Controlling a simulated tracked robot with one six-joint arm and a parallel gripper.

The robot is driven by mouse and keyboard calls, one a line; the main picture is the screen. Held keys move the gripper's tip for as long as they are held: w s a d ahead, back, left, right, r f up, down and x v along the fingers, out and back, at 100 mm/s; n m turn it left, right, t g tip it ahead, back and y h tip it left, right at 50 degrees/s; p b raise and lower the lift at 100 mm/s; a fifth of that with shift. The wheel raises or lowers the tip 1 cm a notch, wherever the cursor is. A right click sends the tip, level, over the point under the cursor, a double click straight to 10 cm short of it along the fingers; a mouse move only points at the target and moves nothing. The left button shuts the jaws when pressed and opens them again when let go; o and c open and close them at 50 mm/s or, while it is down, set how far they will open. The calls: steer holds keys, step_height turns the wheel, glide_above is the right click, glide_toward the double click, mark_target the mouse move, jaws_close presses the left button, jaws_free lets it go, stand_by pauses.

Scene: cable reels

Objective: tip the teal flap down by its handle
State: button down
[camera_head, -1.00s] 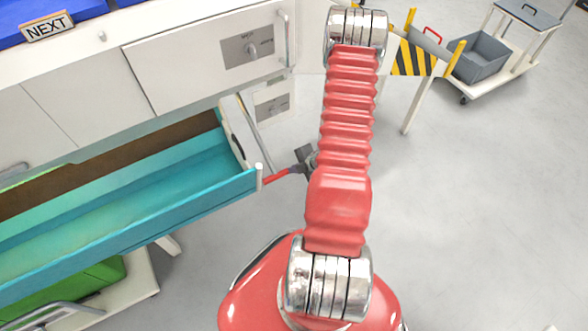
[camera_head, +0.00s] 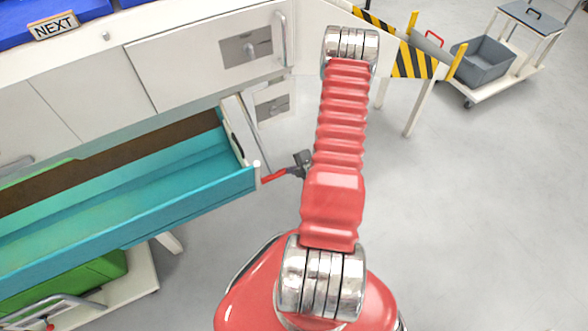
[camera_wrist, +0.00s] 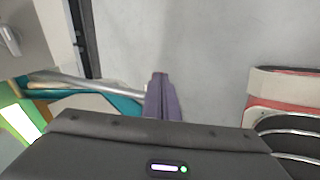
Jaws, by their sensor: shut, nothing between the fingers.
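The teal flap (camera_head: 150,215) sticks out from the white cabinet at the left in the head view, like a long trough. In the wrist view only bits of teal (camera_wrist: 122,103) show. A silver bar (camera_wrist: 85,86), apparently its handle, runs in front of the teal. My gripper (camera_wrist: 158,80) is shut and empty, its fingers at the bar's right end; I cannot tell if they touch it. In the head view a dark part of my gripper (camera_head: 300,163) shows right of the flap's near-right corner. A thin red piece lies between them. My arm hides the rest.
A green box (camera_head: 95,280) is on a white cart below the flap. White cabinet doors (camera_head: 210,60) are above it. A striped barrier (camera_head: 410,60) and a grey crate (camera_head: 483,62) stand at the upper right. The floor at the right is clear.

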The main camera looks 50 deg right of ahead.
steer(key=shift+w+f, duration=0.15)
steer(key=shift+f, duration=0.2)
steer(key=v, duration=1.4)
steer(key=shift+r, duration=0.45)
steer(key=shift+d, duration=0.1)
